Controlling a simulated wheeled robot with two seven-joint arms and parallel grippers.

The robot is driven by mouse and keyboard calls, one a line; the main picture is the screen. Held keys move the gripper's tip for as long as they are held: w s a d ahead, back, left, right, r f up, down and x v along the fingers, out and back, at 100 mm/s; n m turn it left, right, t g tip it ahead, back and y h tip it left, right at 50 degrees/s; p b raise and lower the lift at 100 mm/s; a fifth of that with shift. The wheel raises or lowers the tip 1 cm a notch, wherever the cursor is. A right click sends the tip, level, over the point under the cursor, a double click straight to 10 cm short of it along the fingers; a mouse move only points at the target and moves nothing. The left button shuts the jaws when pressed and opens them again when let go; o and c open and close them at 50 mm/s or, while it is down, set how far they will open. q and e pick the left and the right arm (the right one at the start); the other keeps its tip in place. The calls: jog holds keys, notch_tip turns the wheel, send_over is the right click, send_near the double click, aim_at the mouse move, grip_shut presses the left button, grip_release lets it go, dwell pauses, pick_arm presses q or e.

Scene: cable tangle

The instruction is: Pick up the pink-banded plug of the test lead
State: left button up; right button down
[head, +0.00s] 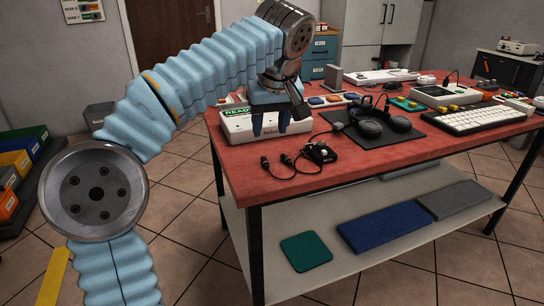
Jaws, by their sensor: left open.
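My left gripper (271,128) points down with its two dark fingers apart and looks empty. It is in front of a white device with a READY label (238,126), at the left end of the red table. Two small dark plugs (265,163) lie on the tabletop near the front left edge, below and in front of the gripper and apart from it. Thin black leads run from them toward a small black box with coiled cable (320,153). I cannot make out a pink band on either plug at this size. My right gripper is not in view.
Headphones (370,128) lie on a dark mat (419,138) right of the cables. A keyboard (478,121) and a grey instrument (440,94) stand farther right. The red table (290,189) is bare along its front edge. A lower shelf holds flat mats (384,226).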

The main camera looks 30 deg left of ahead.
pick_arm(q)
jog(key=b, duration=0.1)
send_over(266, 161)
jog(key=s+d, duration=0.2)
jog(key=s, duration=0.1)
notch_tip(266, 161, down, 7)
jog(key=shift+w+r, duration=0.15)
jog(key=x, duration=0.5)
jog(key=shift+w+a, duration=0.1)
jog(key=shift+w, duration=0.25)
jog(key=shift+c, duration=0.2)
grip_shut()
